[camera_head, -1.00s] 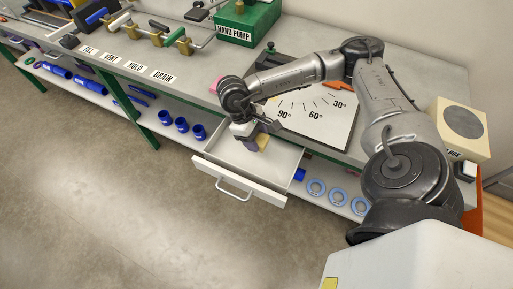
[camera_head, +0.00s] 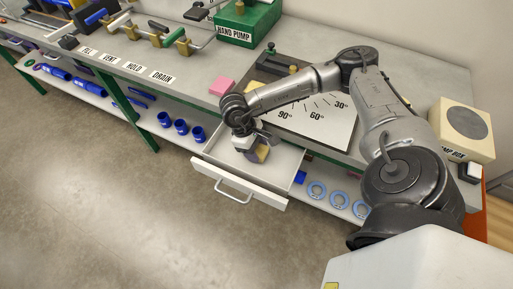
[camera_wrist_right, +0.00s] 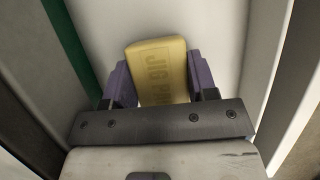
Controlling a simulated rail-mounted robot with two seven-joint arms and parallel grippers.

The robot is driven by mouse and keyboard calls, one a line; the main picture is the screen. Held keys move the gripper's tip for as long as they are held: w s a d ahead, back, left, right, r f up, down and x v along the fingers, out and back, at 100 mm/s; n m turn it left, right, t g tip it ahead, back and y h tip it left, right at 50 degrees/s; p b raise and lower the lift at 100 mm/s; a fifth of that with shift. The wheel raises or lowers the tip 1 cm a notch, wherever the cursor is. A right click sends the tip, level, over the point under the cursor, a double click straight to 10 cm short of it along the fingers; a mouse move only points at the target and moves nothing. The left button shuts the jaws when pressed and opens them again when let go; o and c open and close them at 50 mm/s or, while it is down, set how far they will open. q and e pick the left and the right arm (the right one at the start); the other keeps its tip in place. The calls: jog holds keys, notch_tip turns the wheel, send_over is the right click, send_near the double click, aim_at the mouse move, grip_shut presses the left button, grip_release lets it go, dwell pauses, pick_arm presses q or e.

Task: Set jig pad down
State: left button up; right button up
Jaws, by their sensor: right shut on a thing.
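My right gripper (camera_head: 258,152) is inside the open white drawer (camera_head: 268,194), reaching down from the bench side. It is shut on the yellow jig pad (camera_wrist_right: 158,68), which sits between purple fingers in the right wrist view. The lettering on the pad is partly readable, and its lower end is hidden behind the gripper body. In the head view the pad (camera_head: 262,153) shows as a small yellow patch near the drawer's middle. I cannot tell whether it touches the drawer floor. My left gripper is not in view.
A pink block (camera_head: 222,86) lies on the bench near the drawer, left of the angle board (camera_head: 312,125). The green hand pump (camera_head: 247,22) stands behind. Blue fittings (camera_head: 181,126) and light-blue rings (camera_head: 317,190) lie on the lower shelf. The floor in front is clear.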

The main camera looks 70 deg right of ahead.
jog(key=o, duration=0.8)
jog(key=shift+r, duration=0.1)
jog(key=shift+r+p, duration=0.2)
jog(key=shift+p, duration=0.15)
jog(key=shift+p+v, duration=1.2)
jog(key=shift+v, duration=4.6)
jog(key=shift+w, duration=0.1)
